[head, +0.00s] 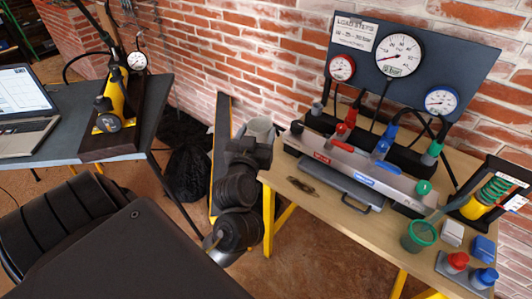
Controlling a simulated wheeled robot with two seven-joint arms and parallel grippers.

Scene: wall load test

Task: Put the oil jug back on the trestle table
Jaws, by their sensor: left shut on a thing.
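A pale grey cylindrical vessel, which I take for the oil jug (261,128), shows near the middle of the head view. My left gripper (253,147) is shut on it, and its dark jaws and wrist cover the jug's lower and left parts. The jug is held upright or nearly so, just left of the trestle table's back left corner. The trestle table (318,207) has a light wooden top and yellow legs. Whether the jug touches the table cannot be told. My right gripper is not in view.
The table bears a dark gauge panel (345,75), a grey test bench (345,165), a green cup (419,236) and red and blue capped pots (470,268). Its front left top is mostly bare. A dark table with a laptop (25,110) and yellow pump (113,100) stands left.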

